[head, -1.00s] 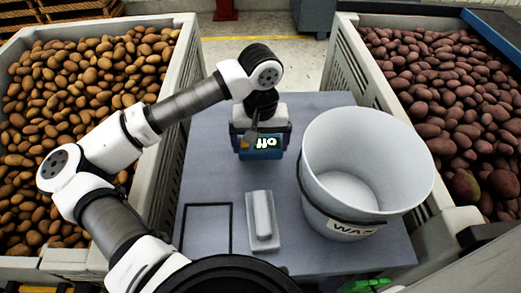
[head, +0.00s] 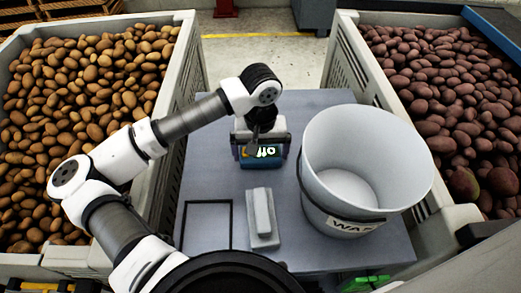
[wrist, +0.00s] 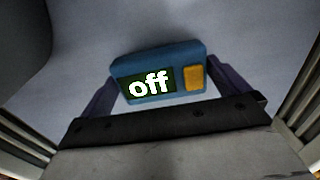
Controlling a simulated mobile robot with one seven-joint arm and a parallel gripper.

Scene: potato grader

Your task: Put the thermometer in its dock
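The thermometer is a blue box with a lit "off" screen and a yellow button. It shows in the head view (head: 262,158) and in the wrist view (wrist: 160,62). My gripper (head: 261,146) is over the far-middle part of the table, its two dark fingers (wrist: 165,88) on either side of the thermometer, shut on it. I cannot tell how high it is above the table. A pale grey block with a raised middle, seemingly the dock (head: 262,218), lies on the table nearer the camera, apart from the thermometer.
A black square outline (head: 207,227) is at the left. Potato-filled crates (head: 172,100) flank the grey table (head: 215,165). The table between the thermometer and the block is clear.

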